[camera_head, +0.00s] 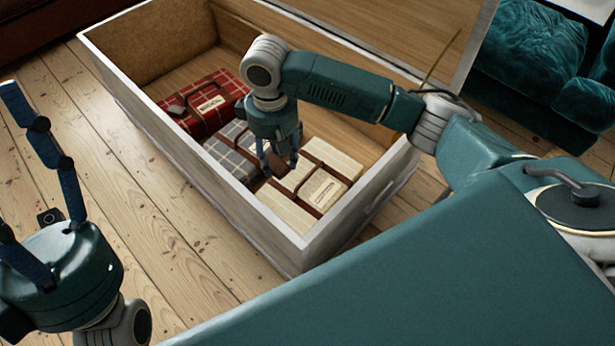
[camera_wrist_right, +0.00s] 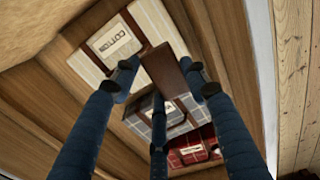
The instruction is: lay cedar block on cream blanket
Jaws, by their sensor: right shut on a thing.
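The cream blanket (camera_head: 325,187) lies folded with brown straps and a pale label at the near end of an open wooden chest. It shows at the top of the right wrist view (camera_wrist_right: 150,22), its label reading "COTTON". My right gripper (camera_head: 282,160) reaches down into the chest, shut on the brown cedar block (camera_wrist_right: 163,66). The block is tilted, by the cream blanket's edge on the grey blanket side; I cannot tell whether it touches. In the head view the fingers partly hide the block (camera_head: 277,166). My left gripper (camera_head: 40,175) is open and empty outside the chest.
A grey plaid blanket (camera_head: 226,151) and a red plaid blanket (camera_head: 215,114) lie farther along the chest (camera_head: 300,252). A small brown piece (camera_head: 176,105) is on or by the red one. The raised walls surround the blankets. A teal cushioned seat (camera_head: 540,60) stands behind right.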

